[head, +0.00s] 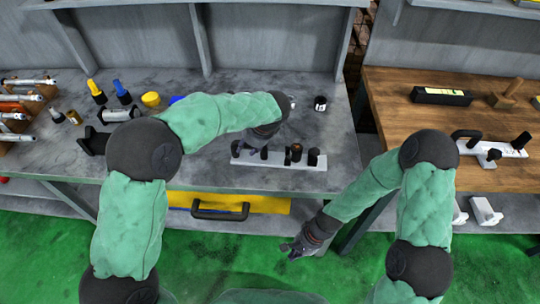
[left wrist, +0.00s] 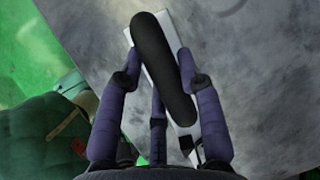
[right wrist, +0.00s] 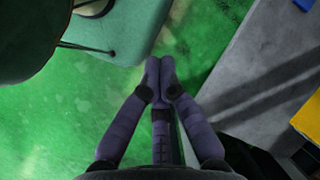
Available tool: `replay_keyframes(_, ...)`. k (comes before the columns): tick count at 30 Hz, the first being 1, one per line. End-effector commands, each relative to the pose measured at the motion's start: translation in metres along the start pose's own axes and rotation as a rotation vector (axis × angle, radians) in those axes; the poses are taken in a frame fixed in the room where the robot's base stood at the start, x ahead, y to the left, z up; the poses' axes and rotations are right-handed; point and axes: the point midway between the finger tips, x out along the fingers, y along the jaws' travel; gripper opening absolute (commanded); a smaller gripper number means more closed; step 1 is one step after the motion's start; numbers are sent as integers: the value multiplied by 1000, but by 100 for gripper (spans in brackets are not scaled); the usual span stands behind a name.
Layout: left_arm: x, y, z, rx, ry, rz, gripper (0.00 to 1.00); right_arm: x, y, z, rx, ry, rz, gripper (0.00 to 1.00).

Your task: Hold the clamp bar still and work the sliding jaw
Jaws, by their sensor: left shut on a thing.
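A light grey clamp bar (head: 281,162) with several upright black parts lies on the grey bench, near its front edge. My left gripper (head: 248,148) is at the bar's left end. In the left wrist view, my left gripper (left wrist: 160,68) is shut on a long black handle (left wrist: 163,75), with the pale bar (left wrist: 180,128) partly hidden beneath it. I cannot tell which black part is the sliding jaw. My right gripper (head: 297,250) hangs over the green floor in front of the bench, apart from the bar. In the right wrist view its fingertips (right wrist: 160,72) are together with nothing between them.
A black-and-white cylinder (head: 320,103) stands behind the bar. Bottles, a yellow cap (head: 150,99) and racked tools line the bench's left. A yellow case (head: 270,204) with a dark handle is below. A wooden table (head: 400,125) at right bears another pale clamp-like bar (head: 512,150).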

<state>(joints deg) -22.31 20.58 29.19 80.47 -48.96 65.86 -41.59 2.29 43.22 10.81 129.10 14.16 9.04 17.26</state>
Motion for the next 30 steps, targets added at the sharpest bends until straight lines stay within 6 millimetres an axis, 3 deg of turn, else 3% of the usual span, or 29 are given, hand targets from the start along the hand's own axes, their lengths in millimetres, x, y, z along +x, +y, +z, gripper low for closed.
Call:
replay_keyframes(9,2,3,-2,4,-1,7,0,-51,-74,48,278,-240,-5,0)
replay_keyframes(15,3,3,-2,5,-1,7,0,-84,-111,80,376,-376,-2,0)
replay_keyframes(18,3,3,-2,5,-1,7,0,-104,-128,87,351,-414,-5,0)
replay_keyframes(23,3,3,-2,5,-1,8,0,-139,-142,64,107,-352,-10,0)
replay_keyframes(30,3,3,-2,5,-1,9,0,-202,-151,4,-341,-164,39,0)
